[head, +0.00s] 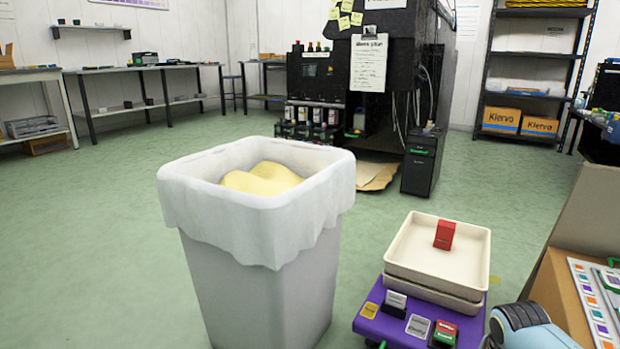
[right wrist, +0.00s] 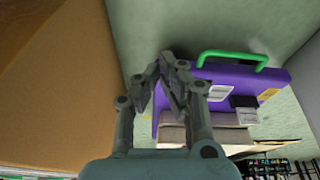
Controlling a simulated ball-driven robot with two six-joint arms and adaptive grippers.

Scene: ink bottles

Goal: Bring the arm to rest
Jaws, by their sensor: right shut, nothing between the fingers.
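My right gripper (right wrist: 168,62) shows in the right wrist view with its fingertips together and nothing between them. Behind its fingers in that view lies the purple cart (right wrist: 222,78) with a green handle (right wrist: 232,58); I cannot tell the exact gap. In the head view a blue-grey part of my right arm (head: 530,325) shows at the bottom right edge, beside the purple cart (head: 395,325). The right fingers are out of the head view. My left gripper is in neither view.
Stacked cream trays (head: 430,270) on the cart hold a red block (head: 444,235). A cardboard box (head: 560,290) stands at the right; a brown surface (right wrist: 60,80) fills the wrist view's left. A lined bin (head: 260,260) holds yellow material. A black machine (head: 375,80) stands behind open green floor (head: 90,240).

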